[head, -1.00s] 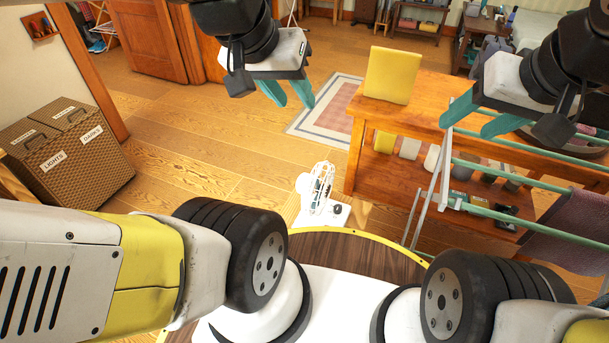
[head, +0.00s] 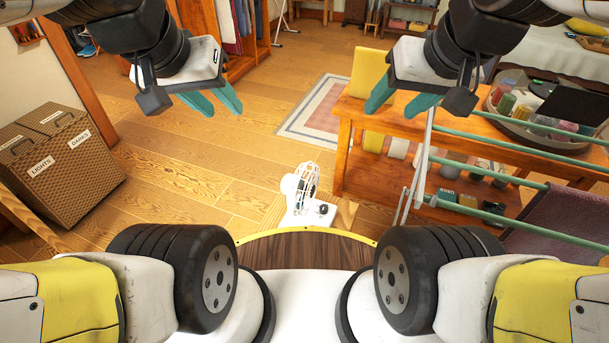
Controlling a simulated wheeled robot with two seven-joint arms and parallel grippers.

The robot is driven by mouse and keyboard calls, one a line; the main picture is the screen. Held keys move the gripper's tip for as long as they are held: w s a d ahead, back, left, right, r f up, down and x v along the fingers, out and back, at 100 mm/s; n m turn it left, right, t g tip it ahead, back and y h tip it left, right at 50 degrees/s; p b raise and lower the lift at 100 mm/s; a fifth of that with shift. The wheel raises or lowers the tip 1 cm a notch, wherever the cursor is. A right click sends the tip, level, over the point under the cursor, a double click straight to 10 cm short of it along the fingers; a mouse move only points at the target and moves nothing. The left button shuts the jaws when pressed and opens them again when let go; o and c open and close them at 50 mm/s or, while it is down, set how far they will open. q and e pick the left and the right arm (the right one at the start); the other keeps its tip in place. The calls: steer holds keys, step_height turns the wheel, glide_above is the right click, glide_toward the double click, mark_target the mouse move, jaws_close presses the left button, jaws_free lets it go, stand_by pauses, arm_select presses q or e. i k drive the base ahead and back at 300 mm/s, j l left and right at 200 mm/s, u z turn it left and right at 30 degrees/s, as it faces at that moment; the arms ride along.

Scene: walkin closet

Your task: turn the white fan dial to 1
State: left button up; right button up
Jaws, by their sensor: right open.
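The white fan (head: 303,187) stands low, just beyond the front edge of my base, near the middle of the head view. Its caged head sits above a white base, and a dark round knob (head: 322,209) shows at the base's right side. Any numbers on the dial are too small to read. My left gripper (head: 222,104) is open and empty, up and to the left of the fan. My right gripper (head: 396,103) is open and empty, up and to the right of the fan, in front of the wooden table in the picture. Neither touches the fan.
A wooden table (head: 480,133) with a lower shelf stands right of the fan. A drying rack (head: 480,180) with green bars is close on the right. Wicker hampers (head: 62,165) stand at left. A rug (head: 315,110) lies beyond. The floor left of the fan is clear.

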mark_target(324, 207)
steer(key=i+j+z, duration=0.1)
steer(key=j+z, duration=0.25)
steer(key=i+j+z, duration=0.1)
steer(key=j+z, duration=0.3)
steer(key=l, duration=0.15)
